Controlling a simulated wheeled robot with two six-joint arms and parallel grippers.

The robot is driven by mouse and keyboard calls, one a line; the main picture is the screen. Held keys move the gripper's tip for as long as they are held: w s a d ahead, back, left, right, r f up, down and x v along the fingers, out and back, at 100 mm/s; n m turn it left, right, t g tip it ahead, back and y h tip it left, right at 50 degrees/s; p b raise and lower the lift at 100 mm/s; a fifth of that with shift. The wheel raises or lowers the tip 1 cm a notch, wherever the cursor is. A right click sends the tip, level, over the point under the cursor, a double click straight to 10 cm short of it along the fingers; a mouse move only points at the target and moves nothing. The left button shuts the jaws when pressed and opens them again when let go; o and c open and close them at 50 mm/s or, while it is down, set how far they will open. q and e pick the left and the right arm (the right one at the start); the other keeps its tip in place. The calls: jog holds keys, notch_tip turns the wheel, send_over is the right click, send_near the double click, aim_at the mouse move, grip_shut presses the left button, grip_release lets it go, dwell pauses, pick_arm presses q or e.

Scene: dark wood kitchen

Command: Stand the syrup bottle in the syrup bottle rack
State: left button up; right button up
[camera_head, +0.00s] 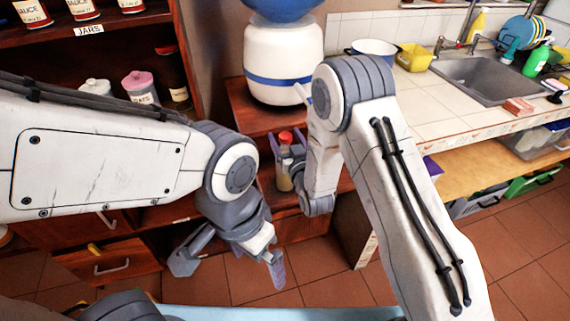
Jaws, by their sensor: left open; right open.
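A bottle with a red cap (286,137) and pale contents, which looks like the syrup bottle, stands upright in front of the dark wooden unit at centre. My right gripper (284,158) is open at the bottle, with grey-lavender finger parts beside it. I cannot tell whether they touch it. Part of the bottle is hidden by this gripper. My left gripper (230,264) is open and empty, low over the tiled floor, its fingers spread wide. I cannot make out a syrup bottle rack; my arms hide part of the scene.
A white water dispenser (284,62) stands behind the bottle. Shelves with jars (138,84) and an open-looking drawer (108,262) are at left. The tiled counter (420,105) with a sink (482,80) is at right. A pale blue edge (280,312) lies at the bottom.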

jog(key=shift+x, duration=1.3)
jog(key=shift+s+a, duration=0.1)
grip_shut()
jog(key=shift+r, duration=0.1)
